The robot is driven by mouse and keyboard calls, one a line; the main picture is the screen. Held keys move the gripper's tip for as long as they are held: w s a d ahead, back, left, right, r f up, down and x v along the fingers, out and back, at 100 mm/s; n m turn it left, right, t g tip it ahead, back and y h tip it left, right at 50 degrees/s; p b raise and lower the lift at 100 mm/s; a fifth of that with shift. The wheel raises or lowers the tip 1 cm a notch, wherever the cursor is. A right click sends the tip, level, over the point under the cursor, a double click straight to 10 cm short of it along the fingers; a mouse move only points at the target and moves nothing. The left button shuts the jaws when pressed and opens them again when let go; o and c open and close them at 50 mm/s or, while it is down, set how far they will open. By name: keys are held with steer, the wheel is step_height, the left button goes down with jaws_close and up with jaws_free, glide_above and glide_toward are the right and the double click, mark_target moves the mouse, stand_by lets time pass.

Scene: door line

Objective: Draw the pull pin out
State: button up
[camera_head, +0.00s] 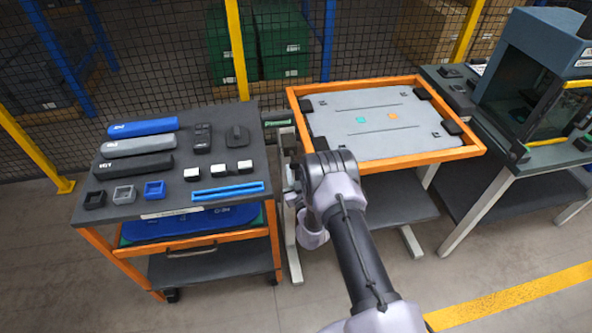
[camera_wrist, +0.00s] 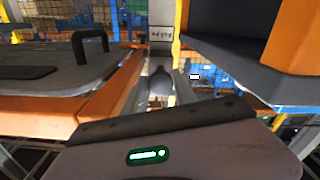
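In the wrist view, a dark grey rounded knob (camera_wrist: 160,84), which looks like the pull pin's head, is ahead of my gripper (camera_wrist: 161,90). It sits below a grey upright with a small printed label (camera_wrist: 160,33). The pale fingers stand apart on either side of the knob, and I see no clear grip on it. The pin's shaft is hidden. In the head view, my arm hides the fingers and the pin; my wrist is at the left side of the orange-framed table (camera_head: 303,95).
A dark cart (camera_head: 215,140) with coloured blocks and small trays stands left of the arm. A bench (camera_head: 500,145) with a glass-fronted machine (camera_head: 530,85) stands at right. A mesh fence (camera_head: 365,40) closes the back. Floor is free in front.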

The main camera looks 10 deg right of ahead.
jaws_close()
stand_by(1.1)
steer(key=s, duration=0.3)
steer(key=shift+s+p, duration=0.1)
steer(key=shift+p, duration=0.3)
steer(key=shift+f, duration=0.1)
steer(key=o, duration=0.7)
jaws_free()
steer(key=shift+s, duration=0.15)
steer(key=shift+c, duration=0.2)
